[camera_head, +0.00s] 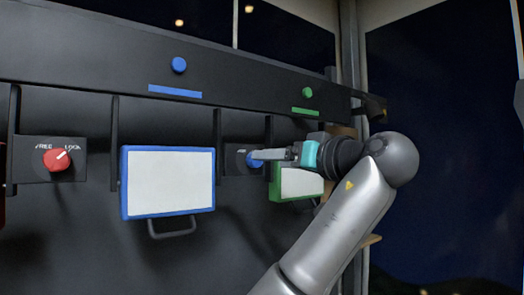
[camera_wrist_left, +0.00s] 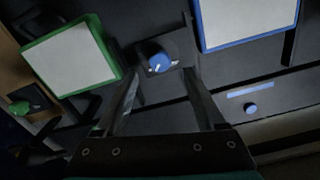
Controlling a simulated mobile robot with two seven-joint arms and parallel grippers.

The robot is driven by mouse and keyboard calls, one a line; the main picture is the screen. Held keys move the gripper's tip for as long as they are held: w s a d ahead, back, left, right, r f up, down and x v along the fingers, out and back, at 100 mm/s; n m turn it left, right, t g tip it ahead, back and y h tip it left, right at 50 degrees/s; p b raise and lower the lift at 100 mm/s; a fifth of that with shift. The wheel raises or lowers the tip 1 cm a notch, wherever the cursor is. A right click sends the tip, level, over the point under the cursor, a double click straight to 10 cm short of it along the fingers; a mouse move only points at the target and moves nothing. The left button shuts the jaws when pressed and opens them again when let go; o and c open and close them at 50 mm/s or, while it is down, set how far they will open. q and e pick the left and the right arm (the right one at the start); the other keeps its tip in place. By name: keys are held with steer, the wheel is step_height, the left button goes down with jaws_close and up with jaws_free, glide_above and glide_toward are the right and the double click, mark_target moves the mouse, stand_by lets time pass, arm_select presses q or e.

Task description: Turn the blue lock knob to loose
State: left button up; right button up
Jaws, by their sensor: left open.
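The blue lock knob (camera_head: 253,161) sits on a dark plate to the right of the blue-framed panel in the head view, partly hidden by my fingers. My left gripper (camera_head: 262,154) reaches it from the right. In the left wrist view the blue knob (camera_wrist_left: 159,62) shows a white pointer mark toward the lower left of that picture. The open fingertips of my left gripper (camera_wrist_left: 163,73) stand on either side of the knob, with a gap around it. I cannot tell whether they touch it. Labels around this knob are not readable. My right gripper is not in view.
A blue-framed white panel (camera_head: 168,182) with a handle hangs left of the knob. A green-framed panel (camera_head: 298,183) hangs behind my arm. A red knob (camera_head: 57,160) marked FREE and LOCK is far left. Blue (camera_head: 179,65) and green (camera_head: 307,92) round knobs sit on the upper rail.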

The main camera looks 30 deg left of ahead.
mark_target(252, 163)
arm_select(q)
steer(key=p+x, duration=0.1)
steer(key=x, duration=0.4)
jaws_close()
stand_by(0.6)
